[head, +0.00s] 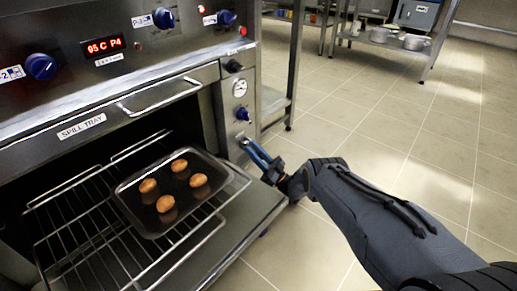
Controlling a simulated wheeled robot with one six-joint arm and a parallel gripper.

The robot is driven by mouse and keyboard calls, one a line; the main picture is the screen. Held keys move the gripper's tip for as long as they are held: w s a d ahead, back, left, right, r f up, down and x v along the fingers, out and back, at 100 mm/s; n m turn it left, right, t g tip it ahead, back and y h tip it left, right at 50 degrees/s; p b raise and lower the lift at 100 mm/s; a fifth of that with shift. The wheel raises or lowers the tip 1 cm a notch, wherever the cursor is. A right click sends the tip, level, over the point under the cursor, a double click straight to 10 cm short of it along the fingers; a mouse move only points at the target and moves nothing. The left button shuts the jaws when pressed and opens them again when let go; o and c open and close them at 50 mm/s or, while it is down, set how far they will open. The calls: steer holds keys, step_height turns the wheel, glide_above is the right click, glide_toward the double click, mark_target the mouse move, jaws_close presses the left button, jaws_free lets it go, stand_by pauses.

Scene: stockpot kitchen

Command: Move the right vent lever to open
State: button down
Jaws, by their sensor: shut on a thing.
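My gripper (251,149) has blue fingers and reaches from the right to the lower part of the oven's right side panel (231,126). Its fingertips are at the panel, below a blue knob, and are shut on what appears to be the right vent lever. The lever is mostly hidden by the fingers, so its exact position cannot be told.
Above my gripper are a blue knob (243,114), a round gauge (240,88) and a black knob (233,66). A dark tray (150,221) with several round brown items rests on the pulled-out wire rack (75,232), over the lowered door (245,215). Open tiled floor lies right.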

steer(key=shift+d+r, duration=0.15)
steer(key=shift+d, duration=0.2)
steer(key=c, duration=1.5)
jaws_free()
steer(key=shift+w+d, duration=0.1)
steer(key=shift+d, duration=0.05)
steer(key=shift+c, duration=0.2)
steer(key=shift+o, duration=0.4)
steer(key=shift+a, duration=0.4)
step_height(320, 180, up, 10)
steer(key=p, duration=0.5)
steer(key=shift+p, duration=0.4)
steer(key=shift+d, duration=0.1)
